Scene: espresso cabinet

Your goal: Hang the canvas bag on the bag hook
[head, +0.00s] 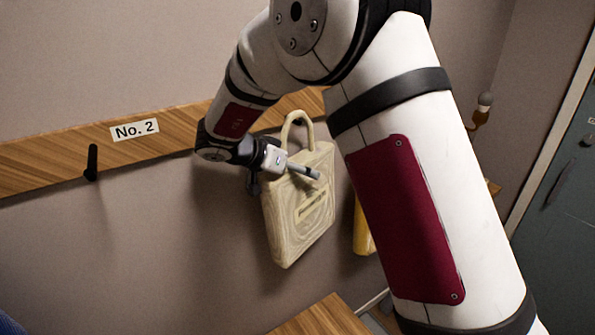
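The canvas bag (305,215) is beige and hangs slightly tilted in front of the wall, near the middle of the head view. Its looped handle (297,117) stands up in front of the wooden rail. A black hook (91,162) sticks out of the rail below the "No. 2" label (134,130), left of the bag, and is empty. My gripper (262,172) is at the bag's upper left edge, overlapping it in the picture. Its fingers are mostly hidden, so I cannot tell whether they grip the bag or whether a hook behind holds the handle.
The wooden rail (50,162) runs along the wall. A yellow object (362,230) shows partly behind my arm. A wooden surface (322,318) is below the bag. A dark green door or cabinet (560,215) stands at the right. The wall between hook and bag is clear.

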